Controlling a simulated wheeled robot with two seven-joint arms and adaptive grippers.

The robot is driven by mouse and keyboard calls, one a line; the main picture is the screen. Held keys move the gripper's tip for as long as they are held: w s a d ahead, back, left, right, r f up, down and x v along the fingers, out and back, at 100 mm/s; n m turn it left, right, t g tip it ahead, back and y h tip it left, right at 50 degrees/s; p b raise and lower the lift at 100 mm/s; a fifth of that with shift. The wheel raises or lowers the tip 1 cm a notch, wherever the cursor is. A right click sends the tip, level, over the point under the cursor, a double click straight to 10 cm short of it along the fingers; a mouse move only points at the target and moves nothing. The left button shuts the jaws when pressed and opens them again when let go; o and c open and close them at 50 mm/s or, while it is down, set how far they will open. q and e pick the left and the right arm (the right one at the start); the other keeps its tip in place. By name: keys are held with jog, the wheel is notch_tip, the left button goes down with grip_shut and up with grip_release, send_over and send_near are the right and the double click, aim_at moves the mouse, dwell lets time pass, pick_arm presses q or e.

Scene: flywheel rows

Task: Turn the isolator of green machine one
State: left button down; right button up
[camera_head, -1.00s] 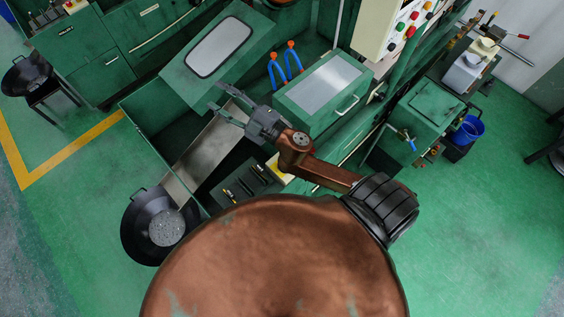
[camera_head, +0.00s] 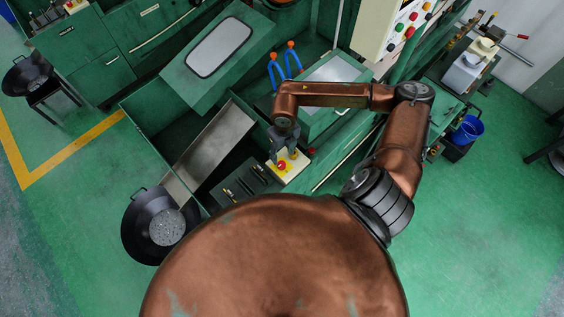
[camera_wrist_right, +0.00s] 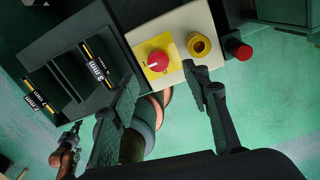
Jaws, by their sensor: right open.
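The isolator is a red rotary knob (camera_wrist_right: 158,60) on a yellow plate, set in a cream box (camera_wrist_right: 172,24). In the head view the red knob (camera_head: 282,166) shows on the cream box at the front of the green machine (camera_head: 222,67). My right gripper (camera_head: 282,154) is right over that box. In the wrist view my right gripper (camera_wrist_right: 165,88) is open and empty, with its two fingers apart. The knob lies between and just beyond the fingertips, with no contact visible.
A yellow ring fitting (camera_wrist_right: 200,46) sits beside the knob, and a red button (camera_wrist_right: 240,50) is on the box's side. A dark panel with labelled slots (camera_head: 246,184) adjoins the box. A black pan (camera_head: 158,228) stands at the left. Green floor (camera_head: 490,230) is clear at right.

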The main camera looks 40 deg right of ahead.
aim_at(282, 164)
jog(key=f+p, duration=0.1)
jog(key=f, duration=0.6)
jog(key=shift+a+f, duration=0.1)
jog(key=shift+a, duration=0.1)
jog(key=c, duration=1.2)
